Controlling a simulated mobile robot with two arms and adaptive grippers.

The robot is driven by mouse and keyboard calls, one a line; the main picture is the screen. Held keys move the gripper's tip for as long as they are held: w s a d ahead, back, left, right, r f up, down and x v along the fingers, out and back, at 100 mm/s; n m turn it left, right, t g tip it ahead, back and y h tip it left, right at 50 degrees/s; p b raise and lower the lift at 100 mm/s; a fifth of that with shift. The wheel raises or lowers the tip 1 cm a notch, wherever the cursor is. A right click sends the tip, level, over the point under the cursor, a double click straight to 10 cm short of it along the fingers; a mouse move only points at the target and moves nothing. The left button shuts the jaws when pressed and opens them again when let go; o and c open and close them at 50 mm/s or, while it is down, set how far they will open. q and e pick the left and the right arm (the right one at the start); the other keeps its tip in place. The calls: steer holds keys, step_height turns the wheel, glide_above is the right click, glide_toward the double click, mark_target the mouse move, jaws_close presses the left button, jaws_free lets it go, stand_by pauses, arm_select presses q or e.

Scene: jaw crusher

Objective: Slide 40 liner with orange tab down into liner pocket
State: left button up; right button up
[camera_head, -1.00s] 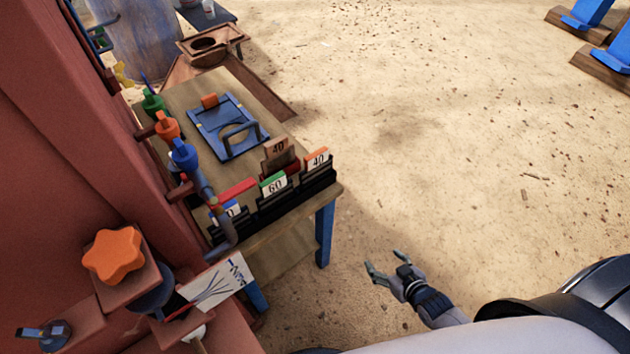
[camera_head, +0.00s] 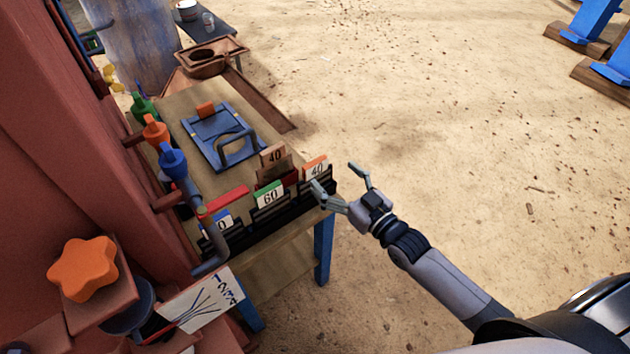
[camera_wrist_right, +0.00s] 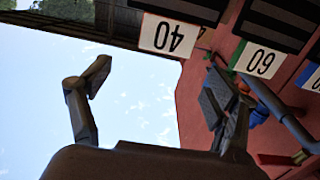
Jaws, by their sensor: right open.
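A liner with an orange tab and a white "40" label (camera_head: 316,170) stands in the right end of a black slotted rack (camera_head: 290,212) on the wooden table. Its label also shows upside down in the right wrist view (camera_wrist_right: 168,36). My right gripper (camera_head: 336,180) is open and empty, just right of this liner, with one fingertip close to the rack's right end. I cannot tell whether it touches. In the wrist view its two fingers (camera_wrist_right: 156,84) are apart, with sky between them. A liner pocket cannot be made out clearly. My left gripper is not in view.
A green-tabbed "60" liner (camera_head: 269,196) and a blue-tabbed one (camera_head: 217,222) stand left in the rack. A brown "40" block (camera_head: 273,157) stands behind. A blue plate with a handle (camera_head: 218,137) lies on the table.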

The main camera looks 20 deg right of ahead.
mark_target(317, 165)
steer(key=x, duration=0.5)
steer(key=f+x, duration=0.1)
steer(key=x, duration=0.1)
steer(key=shift+w+a, duration=0.2)
steer(key=shift+a, duration=0.1)
steer(key=shift+s+r, duration=0.1)
jaws_close()
steer(key=shift+r, duration=0.2)
stand_by(0.7)
